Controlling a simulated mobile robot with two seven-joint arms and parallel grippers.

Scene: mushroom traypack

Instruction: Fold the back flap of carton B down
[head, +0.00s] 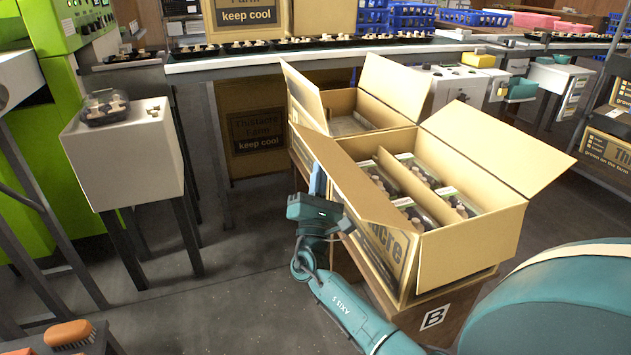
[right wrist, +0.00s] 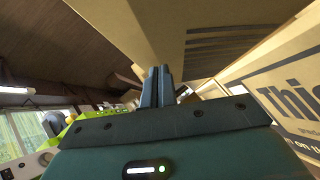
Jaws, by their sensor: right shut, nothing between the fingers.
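Carton B (head: 465,245) is a tan box with its top open and several mushroom trays (head: 412,213) inside. Its label B shows below it. Its left flap (head: 352,183) leans outward, and its right flap (head: 500,150) stands outward. I cannot tell which flap counts as the back one. My right gripper (head: 318,181) is shut and empty, upright just outside the left flap. In the right wrist view its fingers (right wrist: 157,88) are together below a tan cardboard panel (right wrist: 200,30); contact is unclear. The printed carton side (right wrist: 290,100) is at the right. My left gripper is not in view.
Another open carton (head: 305,95) stands directly behind carton B. A conveyor (head: 250,62) with trays runs across the back. A white stand (head: 125,150) with a mushroom tray is at the left. The floor between stand and carton is free.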

